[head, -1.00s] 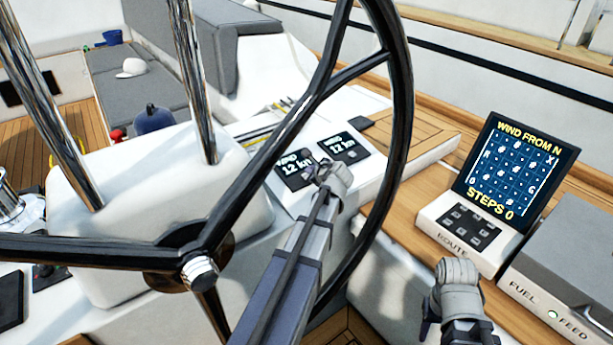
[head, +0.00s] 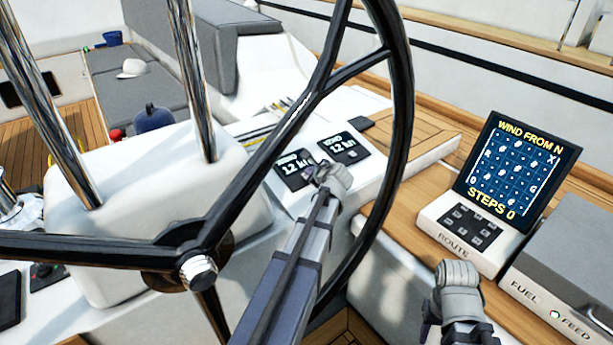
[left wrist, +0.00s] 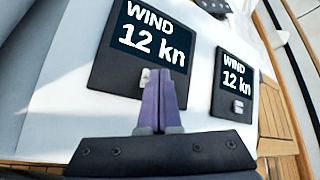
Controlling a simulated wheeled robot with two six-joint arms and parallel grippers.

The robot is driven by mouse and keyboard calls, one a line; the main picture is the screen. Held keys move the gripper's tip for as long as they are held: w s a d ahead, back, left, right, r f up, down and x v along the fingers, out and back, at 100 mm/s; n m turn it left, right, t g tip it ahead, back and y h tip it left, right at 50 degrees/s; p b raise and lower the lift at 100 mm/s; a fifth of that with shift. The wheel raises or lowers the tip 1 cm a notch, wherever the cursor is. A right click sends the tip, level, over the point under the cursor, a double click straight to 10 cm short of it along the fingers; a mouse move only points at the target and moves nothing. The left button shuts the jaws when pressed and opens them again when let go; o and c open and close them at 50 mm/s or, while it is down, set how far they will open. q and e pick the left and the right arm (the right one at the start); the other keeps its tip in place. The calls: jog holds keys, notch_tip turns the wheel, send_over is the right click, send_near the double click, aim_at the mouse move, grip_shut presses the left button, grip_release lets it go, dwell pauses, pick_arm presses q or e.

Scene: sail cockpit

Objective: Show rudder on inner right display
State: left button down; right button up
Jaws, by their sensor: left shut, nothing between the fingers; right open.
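Two dark displays are set in the white console beyond the wheel. The left one (head: 293,172) reads "WIND 12 kn" and also shows large in the left wrist view (left wrist: 135,45). The right one (head: 344,147) also reads "WIND 12 kn" and shows in the left wrist view (left wrist: 234,85). Each has a small pale button at its lower edge. My left gripper (head: 322,168) is shut and empty; in the left wrist view its purple fingertips (left wrist: 164,90) overlap the left display's lower edge beside its button (left wrist: 147,80). Contact cannot be told. My right gripper (head: 455,275) is at lower right, its fingers hidden.
The black steering wheel (head: 402,110) stands in front of the console, with my left arm reaching past it. A route panel (head: 510,170) reads "WIND FROM N" and "STEPS 0" at the right. A grey fuel box (head: 570,260) sits beside it.

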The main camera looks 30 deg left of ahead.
pick_arm(q)
jog(key=shift+a+f+b, duration=0.1)
jog(key=shift+f+b, duration=0.3)
jog(key=shift+r, duration=0.15)
dwell(0.5)
jog(key=shift+d+r+p, duration=0.2)
jog(key=shift+r+p, duration=0.55)
jog(key=shift+p, duration=0.15)
jog(key=r+p, duration=0.3)
jog(key=d+r+p, duration=0.1)
jog(key=shift+s+r+p, duration=0.3)
jog(key=shift+r+p, duration=0.1)
dwell(0.4)
